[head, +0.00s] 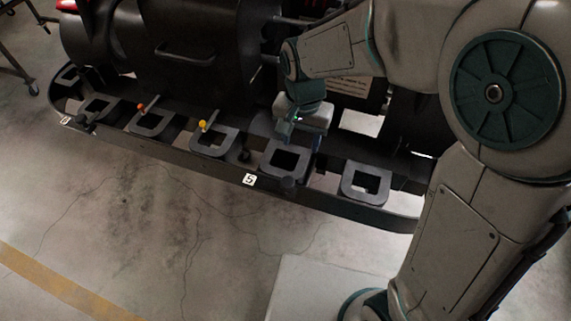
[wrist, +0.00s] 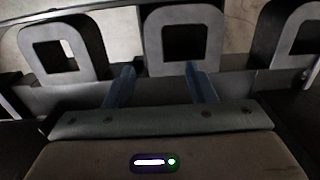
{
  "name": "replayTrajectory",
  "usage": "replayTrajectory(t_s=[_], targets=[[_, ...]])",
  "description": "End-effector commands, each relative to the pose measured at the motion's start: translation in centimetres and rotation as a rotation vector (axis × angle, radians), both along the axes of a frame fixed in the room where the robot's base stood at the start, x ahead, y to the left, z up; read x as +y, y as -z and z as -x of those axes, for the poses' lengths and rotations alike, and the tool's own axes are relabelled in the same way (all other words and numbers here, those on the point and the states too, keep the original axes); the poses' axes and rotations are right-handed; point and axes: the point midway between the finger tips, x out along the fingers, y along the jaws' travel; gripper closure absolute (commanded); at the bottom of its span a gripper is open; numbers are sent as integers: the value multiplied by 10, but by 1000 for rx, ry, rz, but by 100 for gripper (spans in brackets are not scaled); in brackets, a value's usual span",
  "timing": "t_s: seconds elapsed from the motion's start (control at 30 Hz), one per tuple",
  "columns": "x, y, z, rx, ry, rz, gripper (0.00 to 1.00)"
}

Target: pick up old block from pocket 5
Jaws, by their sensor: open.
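The label marked 5 (head: 250,180) is on the front edge of the dark kart rim. Just behind and to the right of it is a square-framed pocket (head: 268,163), with a dark opening. The wrist view shows a similar square frame (wrist: 210,42) straight ahead of the fingers, its opening mostly dark. I cannot make out a block in it. My gripper (head: 288,139) is over the back of this pocket, pointing down. In the wrist view my gripper (wrist: 159,72) is open, with nothing between its two fingers.
More square frames line the rim, one to the right (head: 347,187) and several to the left. An orange-tipped lever (head: 142,107) and a yellow-tipped lever (head: 203,124) stand at two of them. The dark kart body (head: 180,45) rises behind.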

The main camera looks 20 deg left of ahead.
Motion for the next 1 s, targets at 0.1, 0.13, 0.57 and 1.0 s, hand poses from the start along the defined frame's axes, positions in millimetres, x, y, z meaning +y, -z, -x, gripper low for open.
replayTrajectory(t_s=[0.1,0.13,0.57,1.0], targets=[[-1,24,1,3,0,3,50],[-1,28,1,4,0,3,50],[-9,72,5,4,2,3,50],[-9,96,5,0,0,0,50]])
